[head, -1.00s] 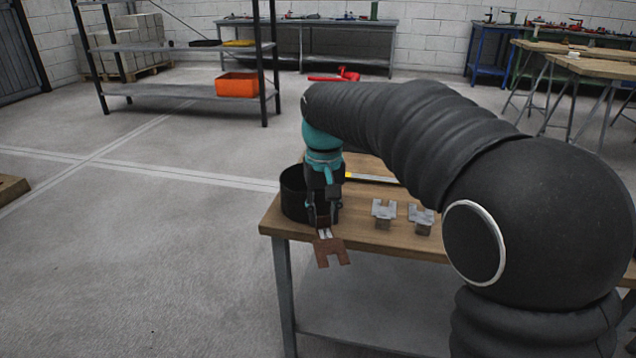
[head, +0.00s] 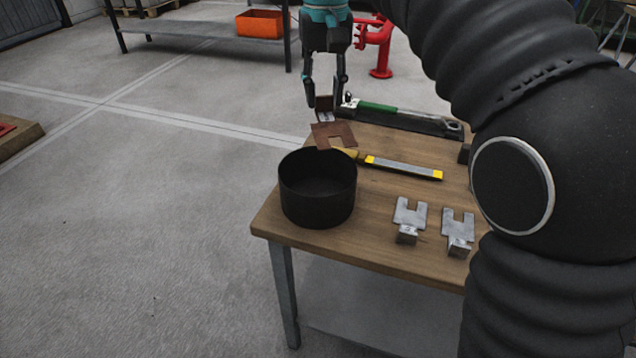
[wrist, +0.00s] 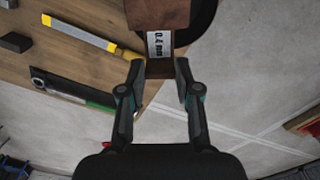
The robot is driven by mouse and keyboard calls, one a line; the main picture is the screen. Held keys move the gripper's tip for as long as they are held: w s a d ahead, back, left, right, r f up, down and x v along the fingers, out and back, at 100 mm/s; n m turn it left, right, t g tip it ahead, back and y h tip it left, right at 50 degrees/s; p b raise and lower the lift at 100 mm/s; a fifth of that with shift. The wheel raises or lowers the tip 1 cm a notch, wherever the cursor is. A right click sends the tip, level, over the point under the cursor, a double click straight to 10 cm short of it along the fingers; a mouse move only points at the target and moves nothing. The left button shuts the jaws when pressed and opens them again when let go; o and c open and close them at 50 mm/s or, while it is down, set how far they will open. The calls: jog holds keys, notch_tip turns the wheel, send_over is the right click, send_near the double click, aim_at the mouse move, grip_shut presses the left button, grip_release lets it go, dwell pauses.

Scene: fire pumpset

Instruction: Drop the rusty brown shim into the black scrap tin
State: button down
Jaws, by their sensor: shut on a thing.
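The rusty brown shim (head: 333,134) is a forked plate held by its tab in my gripper (head: 325,103), which is shut on it. In the head view the shim hangs above the back rim of the black scrap tin (head: 318,200). The tin is round, open-topped and stands at the table's left corner; the part of its inside that shows is empty. In the wrist view my gripper (wrist: 160,72) pinches the shim (wrist: 158,16), with a white label reading 0.4 mm. The tin's dark rim (wrist: 207,18) shows partly behind the shim.
On the wooden table (head: 370,215) lie two grey forked shims on blocks (head: 408,219), (head: 458,230), a yellow-ended file (head: 400,167) and a long tool with a green part (head: 400,116). Open floor lies left of the table. A shelf with an orange bin (head: 260,23) stands behind.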

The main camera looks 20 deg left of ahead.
jog(key=shift+f+b, duration=1.05)
jog(key=shift+f, duration=0.85)
jog(key=c, duration=0.7)
grip_release()
jog(key=shift+r, duration=3.75)
jog(key=s+d+f+m+t, duration=0.1)
jog(key=s+d+f, duration=0.2)
jog(key=d, duration=0.7)
jog(key=s+d+f+m+t, duration=0.2)
jog(key=s+d+f, duration=0.15)
jog(key=d, duration=0.55)
jog(key=s+d+f+t, duration=0.1)
jog(key=s+d+f, duration=0.2)
jog(key=s+f, duration=0.1)
jog(key=s+d+f+m, duration=0.1)
jog(key=s+d+f, duration=0.2)
jog(key=f, duration=0.3)
jog(key=s+d+f+m+t, duration=0.1)
jog(key=s+d+f, duration=0.3)
jog(key=s+f, duration=0.1)
jog(key=shift+s+d+t, duration=0.1)
jog(key=shift+s+t, duration=0.1)
jog(key=shift+t, duration=0.1)
